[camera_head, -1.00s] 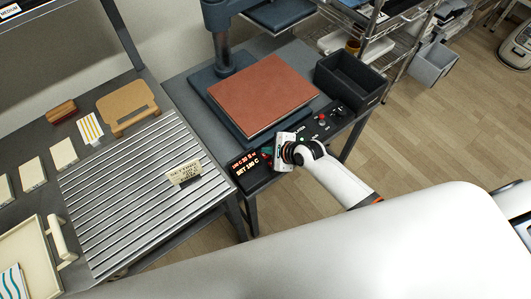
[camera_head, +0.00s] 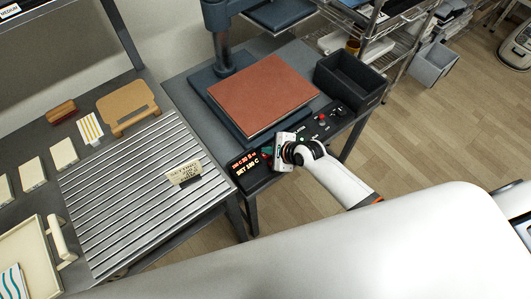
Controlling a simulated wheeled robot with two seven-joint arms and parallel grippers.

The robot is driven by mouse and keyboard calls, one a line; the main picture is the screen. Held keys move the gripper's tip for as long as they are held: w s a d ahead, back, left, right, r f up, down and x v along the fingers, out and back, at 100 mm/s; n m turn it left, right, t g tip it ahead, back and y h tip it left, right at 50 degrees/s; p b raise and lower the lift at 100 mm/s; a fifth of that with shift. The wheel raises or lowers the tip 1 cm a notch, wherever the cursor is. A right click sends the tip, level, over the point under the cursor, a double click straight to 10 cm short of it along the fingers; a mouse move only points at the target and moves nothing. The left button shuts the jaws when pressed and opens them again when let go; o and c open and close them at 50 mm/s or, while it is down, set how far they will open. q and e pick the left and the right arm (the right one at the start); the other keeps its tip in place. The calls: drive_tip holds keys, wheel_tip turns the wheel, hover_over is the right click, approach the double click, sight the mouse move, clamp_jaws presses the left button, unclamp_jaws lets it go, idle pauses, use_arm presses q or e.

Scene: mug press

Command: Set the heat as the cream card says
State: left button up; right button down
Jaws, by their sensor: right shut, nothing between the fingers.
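The cream card (camera_head: 183,172) stands on the ribbed metal top of the left table; its printed lines are too small to read surely. The press has a red-brown pad (camera_head: 264,95) and a front control panel (camera_head: 318,130) with knobs and small lights. Its dark display (camera_head: 249,170) shows lit text, the lower line reading about "SET 180 C"; the upper line is unclear. My right gripper (camera_head: 279,153) is shut and empty, at the panel just right of the display, and hides the part of the panel under it. Whether it touches a button cannot be told. My left gripper is not in view.
A dark open bin (camera_head: 350,80) stands right of the press. The ribbed rack (camera_head: 130,200), a tan board (camera_head: 128,107), pale blocks (camera_head: 63,153) and a cream tray (camera_head: 38,262) are on the left table. A wire shelf (camera_head: 385,35) stands behind.

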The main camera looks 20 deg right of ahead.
drive_tip(key=shift+f, duration=0.15)
drive_tip(key=shift+f, duration=0.3)
drive_tip(key=shift+f, duration=0.45)
idle(0.6)
idle(0.3)
drive_tip(key=shift+r+p, duration=0.85)
drive_tip(key=shift+r, duration=0.05)
wheel_tip(320, 180, up, 5)
drive_tip(key=p, duration=0.5)
drive_tip(key=shift+p, duration=0.35)
